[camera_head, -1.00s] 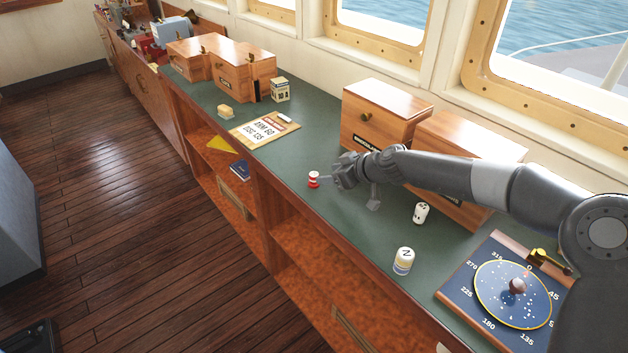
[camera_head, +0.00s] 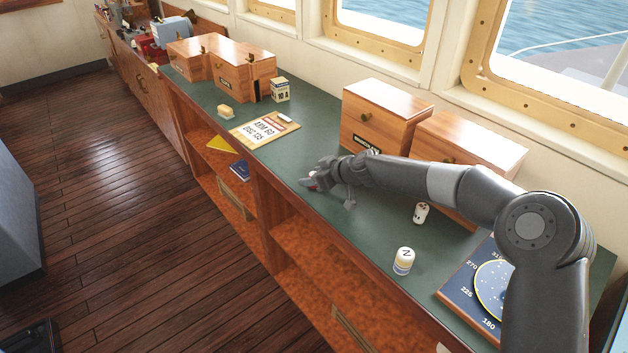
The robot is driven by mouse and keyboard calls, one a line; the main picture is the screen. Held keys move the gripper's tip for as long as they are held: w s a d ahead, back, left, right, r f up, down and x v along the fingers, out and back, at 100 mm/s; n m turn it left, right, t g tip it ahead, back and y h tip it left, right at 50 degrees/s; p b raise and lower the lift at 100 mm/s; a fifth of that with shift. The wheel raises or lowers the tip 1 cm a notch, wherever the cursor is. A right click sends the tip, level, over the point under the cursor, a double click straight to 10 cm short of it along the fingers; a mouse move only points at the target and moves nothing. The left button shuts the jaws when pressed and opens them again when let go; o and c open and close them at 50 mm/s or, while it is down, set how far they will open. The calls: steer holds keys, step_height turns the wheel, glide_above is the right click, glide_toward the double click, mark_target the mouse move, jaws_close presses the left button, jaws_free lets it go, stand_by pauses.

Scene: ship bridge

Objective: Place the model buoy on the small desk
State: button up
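I cannot make out a separate small desk in this view.
A white canister (camera_head: 403,260) and a small white marked object (camera_head: 421,213) stand right of my gripper. A blue compass board (camera_head: 458,291) is partly behind my arm. Wooden drawer boxes (camera_head: 377,118) line the window side. A sign board (camera_head: 264,130) lies further left.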

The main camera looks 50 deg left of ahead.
steer(key=c, duration=1.1)
steer(key=shift+r, duration=0.1)
steer(key=shift+r, duration=0.55)
step_height(320, 180, up, 3)
steer(key=shift+f, duration=0.1)
steer(key=w+d+r, duration=0.6)
steer(key=d+r, duration=0.1)
steer(key=d, duration=0.3)
